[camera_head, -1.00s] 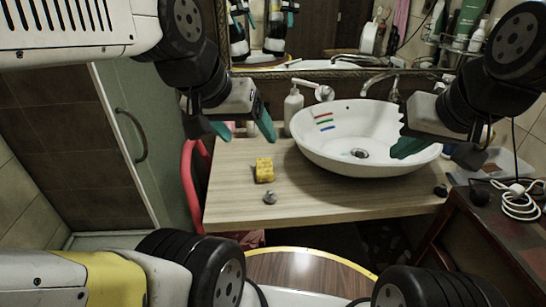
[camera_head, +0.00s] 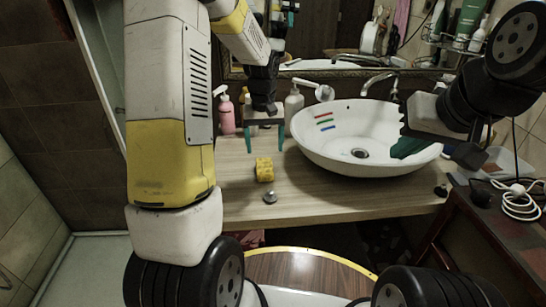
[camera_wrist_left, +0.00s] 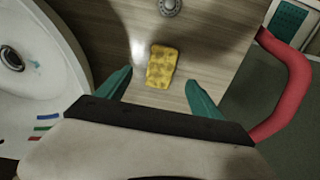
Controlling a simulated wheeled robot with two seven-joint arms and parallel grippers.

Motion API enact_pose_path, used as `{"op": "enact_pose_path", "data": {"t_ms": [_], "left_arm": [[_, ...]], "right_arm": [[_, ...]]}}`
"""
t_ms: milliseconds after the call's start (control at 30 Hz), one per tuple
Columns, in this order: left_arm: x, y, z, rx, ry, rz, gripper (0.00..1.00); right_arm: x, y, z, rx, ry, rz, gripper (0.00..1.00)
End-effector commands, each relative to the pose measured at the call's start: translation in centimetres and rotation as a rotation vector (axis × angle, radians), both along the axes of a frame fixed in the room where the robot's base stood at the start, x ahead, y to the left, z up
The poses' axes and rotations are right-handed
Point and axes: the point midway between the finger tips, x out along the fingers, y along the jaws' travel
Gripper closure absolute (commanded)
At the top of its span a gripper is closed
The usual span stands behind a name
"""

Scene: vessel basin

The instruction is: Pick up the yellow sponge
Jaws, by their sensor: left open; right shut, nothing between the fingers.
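The yellow sponge (camera_head: 264,170) lies on the wooden counter to the left of the white basin. In the left wrist view the sponge (camera_wrist_left: 162,66) is just ahead of the gap between the two green fingers. My left gripper (camera_head: 265,148) is open and empty, pointing down above and slightly behind the sponge. It also shows in the left wrist view (camera_wrist_left: 160,95), its fingers apart on either side. My right gripper (camera_head: 408,148) is shut and empty at the right side of the basin, its fingertips partly hard to make out.
The white basin (camera_head: 335,160) stands right of the sponge. A metal knob (camera_head: 270,197) sits in front of the sponge. A pink bottle (camera_head: 226,115) and a white soap dispenser (camera_head: 294,104) stand at the back.

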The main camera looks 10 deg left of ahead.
Motion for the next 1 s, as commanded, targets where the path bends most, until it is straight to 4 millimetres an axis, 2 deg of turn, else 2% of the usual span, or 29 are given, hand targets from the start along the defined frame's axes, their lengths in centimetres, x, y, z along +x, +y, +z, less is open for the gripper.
{"op": "enact_pose_path", "data": {"t_ms": [33, 467, 700, 800, 1000], "left_arm": [[0.4, 0.0, -0.9, 0.003, 0.013, 0.006, 0.24], [0.8, 0.2, -5.5, 0.008, 0.028, 0.014, 0.24], [1.0, 0.6, -8.9, 0.008, 0.028, 0.012, 0.24], [1.0, 0.5, -9.6, 0.007, 0.026, 0.012, 0.24], [1.1, 0.5, -9.6, 0.007, 0.025, 0.013, 0.24]], "right_arm": [[0.0, 0.0, 0.0, 0.000, 0.000, 0.000, 1.00], [0.0, 0.0, 0.0, 0.000, 0.000, 0.000, 1.00], [0.0, 0.0, 0.0, 0.000, 0.000, 0.000, 1.00], [0.0, 0.0, 0.0, 0.000, 0.000, 0.000, 1.00], [0.0, 0.0, 0.0, 0.000, 0.000, 0.000, 1.00]]}}
